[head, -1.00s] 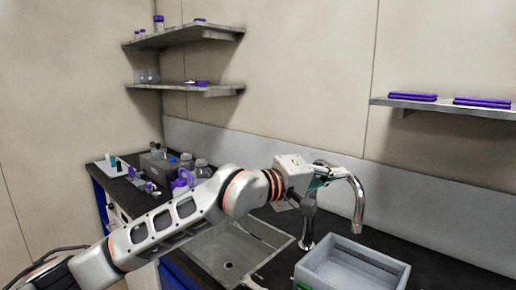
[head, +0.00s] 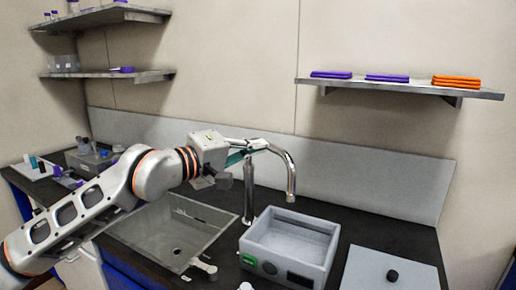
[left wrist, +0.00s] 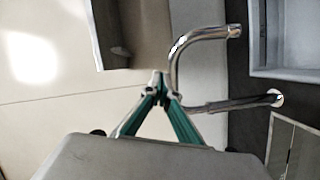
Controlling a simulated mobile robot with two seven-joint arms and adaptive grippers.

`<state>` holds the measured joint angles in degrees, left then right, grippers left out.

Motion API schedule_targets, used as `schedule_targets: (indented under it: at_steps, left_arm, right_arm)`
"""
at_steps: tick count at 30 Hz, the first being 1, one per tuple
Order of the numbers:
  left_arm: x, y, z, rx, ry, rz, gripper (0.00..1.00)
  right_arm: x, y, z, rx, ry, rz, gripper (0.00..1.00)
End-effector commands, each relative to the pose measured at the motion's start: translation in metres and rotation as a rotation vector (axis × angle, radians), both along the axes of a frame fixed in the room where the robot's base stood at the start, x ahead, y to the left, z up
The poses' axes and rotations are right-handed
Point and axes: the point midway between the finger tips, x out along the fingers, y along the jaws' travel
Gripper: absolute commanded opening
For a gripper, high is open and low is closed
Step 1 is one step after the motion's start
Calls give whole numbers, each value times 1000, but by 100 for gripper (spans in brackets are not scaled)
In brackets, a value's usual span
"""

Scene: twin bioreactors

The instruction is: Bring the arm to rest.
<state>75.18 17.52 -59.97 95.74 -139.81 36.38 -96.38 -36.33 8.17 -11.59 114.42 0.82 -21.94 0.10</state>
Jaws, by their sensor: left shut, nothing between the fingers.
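My left arm reaches in from the left in the head view, raised over the sink (head: 140,243). Its left gripper (head: 262,145) is level with the upper part of the chrome faucet (head: 291,170). In the left wrist view, the green-sided fingers of the left gripper (left wrist: 160,84) come together at their tips with nothing between them. The faucet also shows there (left wrist: 186,48), close beside the fingertips; I cannot tell whether they touch. My right gripper is in neither view.
A grey water bath (head: 290,243) stands right of the sink, with a flat grey lid or plate (head: 390,274) beside it. A wall shelf (head: 400,86) with purple and orange stacks hangs at right. Two shelves (head: 100,17) hang at left. Small labware (head: 95,158) crowds the counter's far left.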

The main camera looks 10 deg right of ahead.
Motion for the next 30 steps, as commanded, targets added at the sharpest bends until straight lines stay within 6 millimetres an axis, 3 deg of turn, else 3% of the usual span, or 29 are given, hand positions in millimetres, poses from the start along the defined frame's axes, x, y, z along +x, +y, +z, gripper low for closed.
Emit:
schedule_targets:
  at_steps: [1,9,19,23,30]
  left_arm:
    - [-17,-6,0,-1,-1,-13,0]
    - [-69,-14,1,0,4,-10,0]
    - [-97,-20,-5,-25,59,-24,0]
    - [-114,-26,-29,-141,276,-96,0]
    - [-154,-24,-63,-556,938,-275,0]
  right_arm:
    - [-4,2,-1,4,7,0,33]
    - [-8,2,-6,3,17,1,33]
    - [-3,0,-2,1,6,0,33]
    - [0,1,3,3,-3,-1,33]
    - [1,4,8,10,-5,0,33]
